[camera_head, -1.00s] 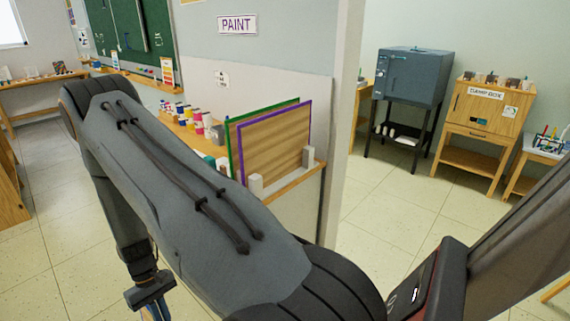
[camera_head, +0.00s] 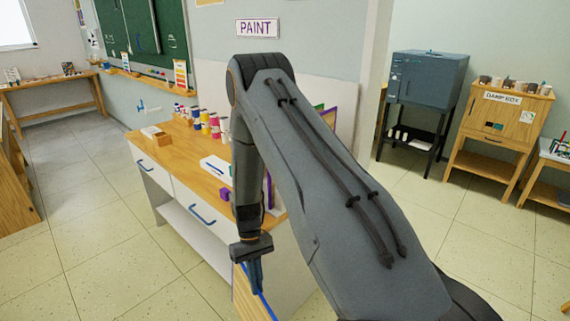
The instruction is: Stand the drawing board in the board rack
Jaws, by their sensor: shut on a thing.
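My gripper (camera_head: 254,276) points down in front of the paint counter and is shut on the drawing board (camera_head: 243,298). The board is wood-faced with a blue edge. Only its upper part shows, tilted in the picture, and the rest runs out of the bottom of the frame. The board rack is hidden behind my arm at the right end of the counter. I cannot see the rack's slots.
The paint counter (camera_head: 150,137) has a wooden top and white drawers with blue handles. Paint bottles (camera_head: 204,121), a white tray (camera_head: 215,167) and a purple block (camera_head: 225,195) are on it. The floor to the left (camera_head: 80,220) is clear. A kiln (camera_head: 428,78) stands at right.

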